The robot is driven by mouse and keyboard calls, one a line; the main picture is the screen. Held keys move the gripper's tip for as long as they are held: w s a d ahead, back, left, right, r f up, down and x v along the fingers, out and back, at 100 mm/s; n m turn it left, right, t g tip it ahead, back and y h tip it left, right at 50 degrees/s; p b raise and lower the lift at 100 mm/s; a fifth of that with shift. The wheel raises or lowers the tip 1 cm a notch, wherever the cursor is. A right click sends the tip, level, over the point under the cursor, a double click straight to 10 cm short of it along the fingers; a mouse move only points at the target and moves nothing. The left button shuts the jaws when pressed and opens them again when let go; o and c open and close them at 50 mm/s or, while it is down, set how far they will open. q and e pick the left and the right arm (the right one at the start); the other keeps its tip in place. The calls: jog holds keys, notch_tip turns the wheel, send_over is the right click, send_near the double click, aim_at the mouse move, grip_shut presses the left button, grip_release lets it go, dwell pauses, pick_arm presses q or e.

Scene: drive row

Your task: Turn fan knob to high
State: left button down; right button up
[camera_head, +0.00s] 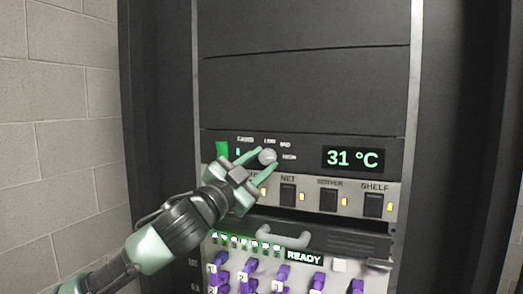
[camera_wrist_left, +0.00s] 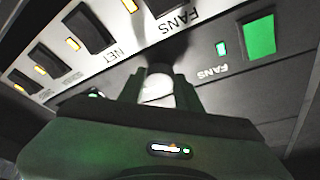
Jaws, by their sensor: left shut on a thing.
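The fan knob (camera_head: 267,156) is a small pale round knob on the dark panel of a rack, with LOW, MID and HIGH labels around its upper right side. My left gripper (camera_head: 268,159) reaches in from the lower left and is shut on the knob, one finger on each side. In the left wrist view the knob (camera_wrist_left: 158,90) shows pale between the two dark fingers of my left gripper (camera_wrist_left: 165,92). Which label the knob points to cannot be told. My right gripper is not in view.
A display (camera_head: 352,159) reads 31 °C, right of the knob. A green button (camera_head: 222,150) sits left of it. Below are black switches such as NET (camera_head: 288,194) with amber lights, a grey handle (camera_head: 283,236), and purple plugs (camera_head: 282,274). Blank panels (camera_head: 304,90) are above.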

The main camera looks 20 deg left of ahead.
pick_arm(q)
jog(key=shift+m+p, duration=0.75)
jog(key=shift+m, duration=0.05)
jog(key=c, duration=1)
grip_release()
jog(key=shift+o, duration=0.2)
jog(key=b+v, duration=0.4)
jog(key=v, duration=0.3)
jog(key=shift+s+a+g+h, duration=0.25)
jog(key=shift+s+g+h, duration=0.05)
jog(key=shift+s, duration=0.05)
